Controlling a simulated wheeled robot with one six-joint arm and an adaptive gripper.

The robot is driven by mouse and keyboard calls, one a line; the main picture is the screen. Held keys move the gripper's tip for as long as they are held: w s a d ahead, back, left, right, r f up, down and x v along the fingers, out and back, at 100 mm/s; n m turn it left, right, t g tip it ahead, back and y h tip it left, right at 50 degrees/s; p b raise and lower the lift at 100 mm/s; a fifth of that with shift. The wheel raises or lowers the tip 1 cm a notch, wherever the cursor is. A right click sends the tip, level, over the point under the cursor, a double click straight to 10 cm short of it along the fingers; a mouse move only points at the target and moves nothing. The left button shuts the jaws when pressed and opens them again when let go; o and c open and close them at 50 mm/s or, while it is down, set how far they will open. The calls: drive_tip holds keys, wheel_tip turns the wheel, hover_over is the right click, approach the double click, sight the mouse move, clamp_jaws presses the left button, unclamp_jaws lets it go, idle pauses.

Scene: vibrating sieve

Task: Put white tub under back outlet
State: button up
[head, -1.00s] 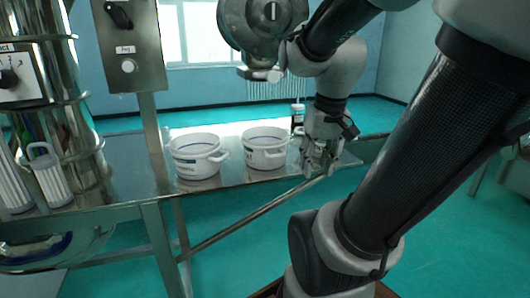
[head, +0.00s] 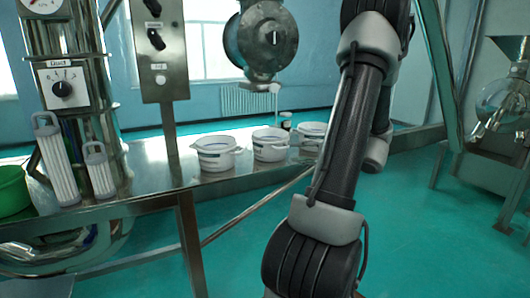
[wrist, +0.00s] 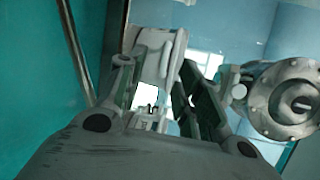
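Three white tubs stand in a row on the metal table: a left tub (head: 216,153), a middle tub (head: 270,146) and a right tub (head: 312,137), which is partly hidden by my arm. A round metal flanged housing (head: 263,40) with a thin spout (head: 275,88) is above and behind them; I cannot tell whether this is the back outlet.
A control post (head: 158,50) rises from the metal table (head: 150,205). White ribbed cylinders (head: 58,165) and a green bowl (head: 12,190) are at the left. Another machine (head: 500,110) is at the right; the teal floor between is open.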

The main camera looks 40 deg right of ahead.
sight(281, 149)
drive_tip(key=shift+n, duration=0.5)
drive_tip(key=x, duration=0.5)
drive_tip(key=r+x, duration=0.1)
drive_tip(key=x, duration=0.2)
drive_tip(key=shift+w+a+f, duration=0.1)
drive_tip(key=shift+w+a, duration=0.1)
drive_tip(key=shift+a, duration=0.1)
drive_tip(key=shift+c, duration=0.2)
clamp_jaws()
